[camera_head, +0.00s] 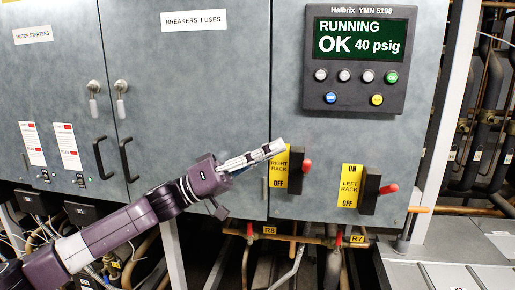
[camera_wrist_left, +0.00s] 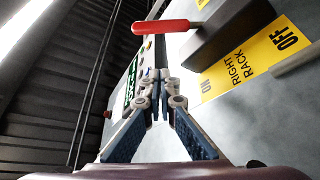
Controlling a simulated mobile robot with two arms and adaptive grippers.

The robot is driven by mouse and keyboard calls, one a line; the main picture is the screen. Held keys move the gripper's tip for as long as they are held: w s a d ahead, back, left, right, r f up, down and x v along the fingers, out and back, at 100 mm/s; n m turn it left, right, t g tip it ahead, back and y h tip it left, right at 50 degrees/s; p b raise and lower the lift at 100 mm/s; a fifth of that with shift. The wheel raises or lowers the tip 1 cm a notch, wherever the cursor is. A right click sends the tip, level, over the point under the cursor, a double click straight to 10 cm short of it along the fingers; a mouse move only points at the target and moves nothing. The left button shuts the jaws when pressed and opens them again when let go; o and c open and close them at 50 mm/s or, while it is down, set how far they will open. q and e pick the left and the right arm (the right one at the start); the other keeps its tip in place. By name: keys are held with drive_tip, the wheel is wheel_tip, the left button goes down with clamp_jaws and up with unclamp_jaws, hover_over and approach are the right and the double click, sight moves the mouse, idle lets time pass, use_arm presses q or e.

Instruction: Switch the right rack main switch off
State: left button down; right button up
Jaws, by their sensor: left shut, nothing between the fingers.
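The right rack main switch is a dark box with a red lever (camera_head: 307,166) beside a yellow RIGHT RACK label (camera_head: 279,174) on the grey cabinet. My left gripper (camera_head: 279,147) is shut and empty, in front of the top of this label, and hides its ON end. OFF shows at the bottom. In the left wrist view, the red lever (camera_wrist_left: 167,27) lies beyond the shut fingertips (camera_wrist_left: 160,88), with a visible gap. The dark switch box (camera_wrist_left: 228,30) and yellow label (camera_wrist_left: 248,62) are to the right. I cannot tell the lever's setting. My right gripper is not in view.
The left rack switch, with its red lever (camera_head: 389,189) and yellow label (camera_head: 350,186), is to the right. A display panel (camera_head: 359,60) reading RUNNING OK 40 psig is above. Black door handles (camera_head: 125,160) stick out at the left. Pipes (camera_head: 300,239) run below the cabinet.

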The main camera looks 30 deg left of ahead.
sight(293, 160)
use_arm(q)
drive_tip(key=p+x, duration=0.1)
drive_tip(key=x, duration=0.2)
drive_tip(key=shift+w+d+r, duration=0.15)
drive_tip(key=shift+d+r, duration=0.1)
drive_tip(key=shift+r, duration=0.1)
drive_tip(key=shift+d+f+p, duration=0.3)
drive_tip(key=shift+d+f, duration=0.3)
drive_tip(key=shift+f, duration=0.2)
drive_tip(key=shift+s+d+f, duration=0.15)
drive_tip(key=shift+s+f, duration=0.6)
drive_tip(key=shift+s+d+f+p, duration=0.1)
drive_tip(key=shift+d+f+p, duration=0.05)
drive_tip(key=shift+f+p, duration=0.15)
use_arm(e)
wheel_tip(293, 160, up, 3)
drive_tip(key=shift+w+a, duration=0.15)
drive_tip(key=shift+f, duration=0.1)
use_arm(q)
drive_tip(key=shift+s+f+m+g+h+b, duration=0.1)
drive_tip(key=shift+f+m+g+h+b, duration=0.15)
drive_tip(key=shift+m+b, duration=0.2)
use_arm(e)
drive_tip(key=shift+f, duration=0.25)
